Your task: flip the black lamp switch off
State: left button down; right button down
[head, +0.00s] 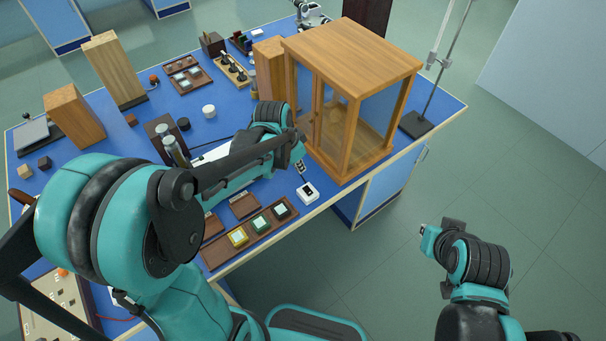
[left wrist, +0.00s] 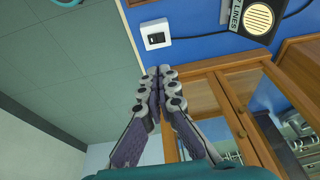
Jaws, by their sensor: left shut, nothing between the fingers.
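The black lamp switch (left wrist: 156,38) sits on a small white box near the bench edge. In the head view the white switch box (head: 307,193) lies right in front of the wooden cabinet. My left gripper (head: 301,169) is just behind the box, pointing down, apart from it. In the left wrist view its fingers (left wrist: 160,70) are shut together and empty, with the switch beyond their tips. Whether the rocker is on or off is too small to tell. My right gripper (head: 429,238) is over the floor at right, its fingers not clearly visible.
A wooden glazed cabinet (head: 352,78) stands close beside my left gripper. A tray with several coloured blocks (head: 249,238) lies along the front edge. A lit round lamp (left wrist: 259,17) and its cable show in the left wrist view. A stand (head: 417,124) is at the back right.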

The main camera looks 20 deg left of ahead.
pick_arm(q)
jog(key=shift+f, duration=0.5)
jog(key=b, duration=0.5)
send_near(306, 188)
jog(key=x, duration=0.5)
jog(key=shift+w+d, duration=0.2)
jog(key=shift+d, duration=0.1)
jog(key=shift+a+f, duration=0.1)
jog(key=shift+f, duration=0.65)
jog(key=shift+w+a+f+b, duration=0.2)
jog(key=shift+f+b, duration=0.4)
jog(key=shift+b, duration=0.3)
jog(key=shift+s+d+r, duration=0.1)
jog(key=shift+r, duration=0.15)
